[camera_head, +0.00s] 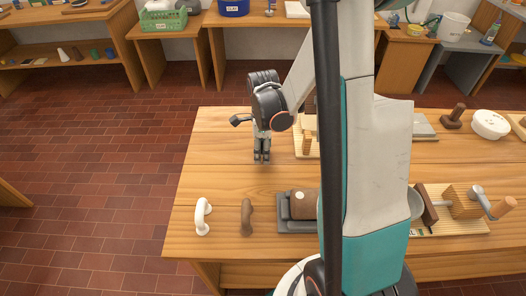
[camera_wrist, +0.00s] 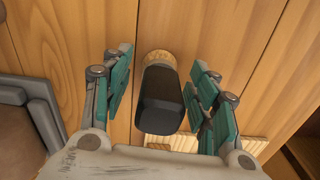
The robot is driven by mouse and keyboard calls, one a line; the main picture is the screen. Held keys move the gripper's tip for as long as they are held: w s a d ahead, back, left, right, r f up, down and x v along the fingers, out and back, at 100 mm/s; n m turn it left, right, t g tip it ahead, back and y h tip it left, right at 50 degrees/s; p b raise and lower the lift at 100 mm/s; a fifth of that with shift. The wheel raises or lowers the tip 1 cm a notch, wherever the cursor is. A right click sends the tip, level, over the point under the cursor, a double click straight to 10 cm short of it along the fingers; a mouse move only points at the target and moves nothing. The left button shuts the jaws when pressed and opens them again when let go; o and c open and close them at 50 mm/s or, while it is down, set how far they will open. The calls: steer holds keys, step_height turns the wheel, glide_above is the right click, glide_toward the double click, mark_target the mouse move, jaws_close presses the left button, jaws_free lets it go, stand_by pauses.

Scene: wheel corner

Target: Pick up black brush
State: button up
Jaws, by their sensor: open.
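In the wrist view, the black brush (camera_wrist: 161,98) stands out as a dark, blocky body with a pale wooden end (camera_wrist: 160,58). It lies between the two teal-and-grey fingers of my gripper (camera_wrist: 160,66), which are open, with visible gaps on both sides. I cannot tell how far the fingers are above it. In the head view, my gripper (camera_head: 262,157) points down over the back left part of the wooden table (camera_head: 220,180). The brush cannot be made out there; my gripper appears to hide it.
A grey tray (camera_head: 285,227) holding a brown block stands nearer the front. A pale board (camera_head: 305,150) is right of my gripper. Tools and a white bowl (camera_head: 490,124) are at right.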

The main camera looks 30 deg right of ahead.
steer(key=shift+f, duration=0.15)
steer(key=shift+c, duration=0.5)
steer(key=c, duration=1.1)
